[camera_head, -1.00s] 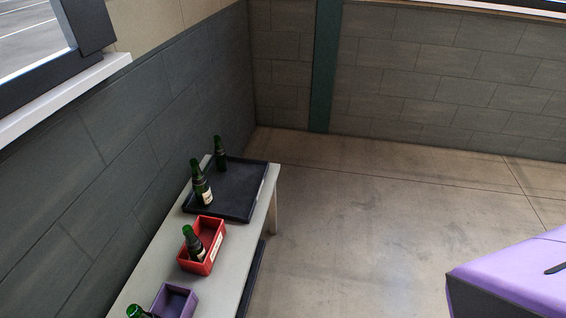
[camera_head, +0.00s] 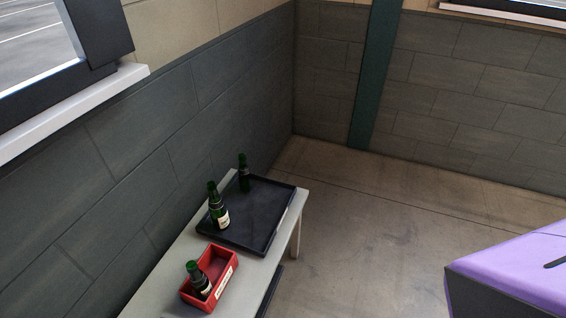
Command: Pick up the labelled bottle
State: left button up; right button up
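A green bottle with a pale label (camera_head: 218,208) stands upright at the near left edge of the black tray (camera_head: 262,240) on the table. A second green bottle (camera_head: 244,172) stands at the tray's far left corner, and I see no label on it. A third green bottle (camera_head: 199,281) with a pale label stands in the red box (camera_head: 225,281), leaning slightly. Neither of my grippers is in view.
The narrow light table (camera_head: 162,292) runs along the grey wall at left. A purple-topped dark block (camera_head: 520,268) juts in at lower right. Bare floor (camera_head: 370,240) lies between them.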

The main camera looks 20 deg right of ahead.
aim_at(218, 210)
jog(key=i+l+u, duration=0.3)
jog(key=l, duration=0.35)
jog(key=i+l+u, duration=0.15)
jog(key=i+l, duration=0.1)
jog(key=l, duration=0.1)
